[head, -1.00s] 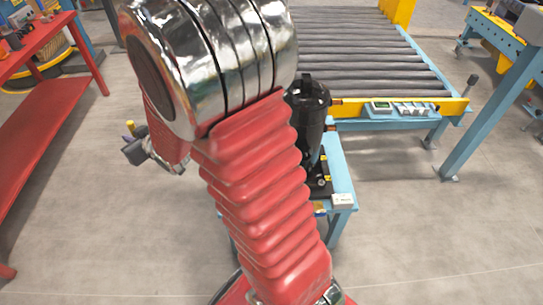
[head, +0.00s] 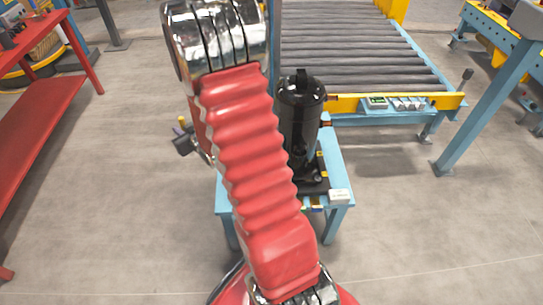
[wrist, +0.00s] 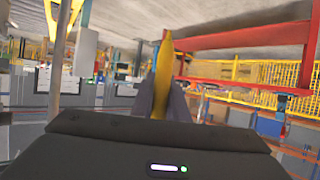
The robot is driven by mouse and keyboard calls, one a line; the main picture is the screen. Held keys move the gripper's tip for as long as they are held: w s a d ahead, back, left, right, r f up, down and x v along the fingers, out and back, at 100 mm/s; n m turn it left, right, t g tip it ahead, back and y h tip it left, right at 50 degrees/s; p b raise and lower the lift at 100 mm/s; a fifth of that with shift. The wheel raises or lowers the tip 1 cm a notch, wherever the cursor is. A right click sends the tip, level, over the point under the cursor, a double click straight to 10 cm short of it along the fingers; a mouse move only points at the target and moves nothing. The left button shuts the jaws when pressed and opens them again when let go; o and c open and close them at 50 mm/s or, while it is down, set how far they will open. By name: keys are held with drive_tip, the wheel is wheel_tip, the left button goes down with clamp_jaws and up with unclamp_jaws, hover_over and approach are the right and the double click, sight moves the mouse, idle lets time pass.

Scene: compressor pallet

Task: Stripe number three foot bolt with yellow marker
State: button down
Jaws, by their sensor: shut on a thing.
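The black compressor (head: 299,112) stands upright on a small blue table (head: 338,168) right of my red arm in the head view. Its dark foot (head: 312,187) shows at the lower right, with small yellow parts beside it. The arm hides the left side of the base, and I cannot tell which foot bolt is number three. My gripper (wrist: 160,98) is shut on the yellow marker (wrist: 165,62), which points away from it in the wrist view. In the head view the gripper is partly behind the arm, left of the compressor and apart from it.
A roller conveyor (head: 355,55) with a yellow front rail lies behind the compressor. A small white box (head: 339,195) sits at the table's front right corner. A red bench (head: 40,125) stands at the left. Open floor lies between bench and table.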

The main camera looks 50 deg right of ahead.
drive_tip(key=s+d+f+m+g+h, duration=0.2)
drive_tip(key=s+d+f+m+h, duration=0.2)
drive_tip(key=s+d+f, duration=1.6)
drive_tip(key=shift+d+m+h, duration=0.4)
drive_tip(key=shift+d+h, duration=0.1)
drive_tip(key=shift+d, duration=0.6)
drive_tip(key=shift+s+a+f, duration=0.1)
drive_tip(key=shift+f, duration=0.05)
drive_tip(key=shift+f, duration=1.9)
drive_tip(key=shift+f, duration=0.45)
drive_tip(key=shift+r, duration=0.1)
drive_tip(key=shift+r, duration=2.4)
